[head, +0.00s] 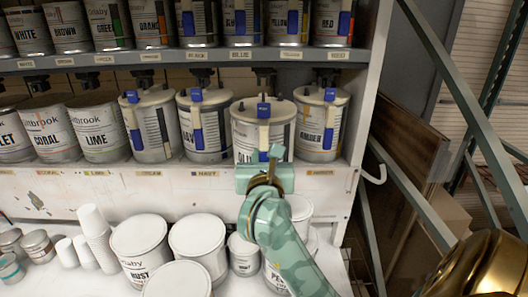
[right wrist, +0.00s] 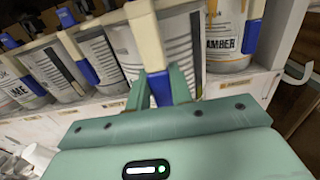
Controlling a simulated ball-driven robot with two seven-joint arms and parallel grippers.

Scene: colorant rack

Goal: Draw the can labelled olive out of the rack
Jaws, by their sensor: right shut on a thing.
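The olive can (head: 245,135) stands on the lower shelf of the rack, between the navy can (head: 204,125) and the amber can (head: 320,125). Its label is partly hidden by my gripper; only its first letters show. A cream handle with a blue part hangs down its front. My right gripper (head: 268,163) is in front of this can at the shelf edge. In the right wrist view its fingers (right wrist: 163,88) are shut on the cream and blue handle (right wrist: 148,38), and the can's striped side shows behind. My left gripper is not in view.
The rack's upper shelf (head: 150,63) runs close above the can lids. A white upright (head: 364,90) with a hook (head: 375,174) stands right of the amber can. Below, white-lidded cans (head: 198,240) and stacked cups (head: 97,235) crowd the counter.

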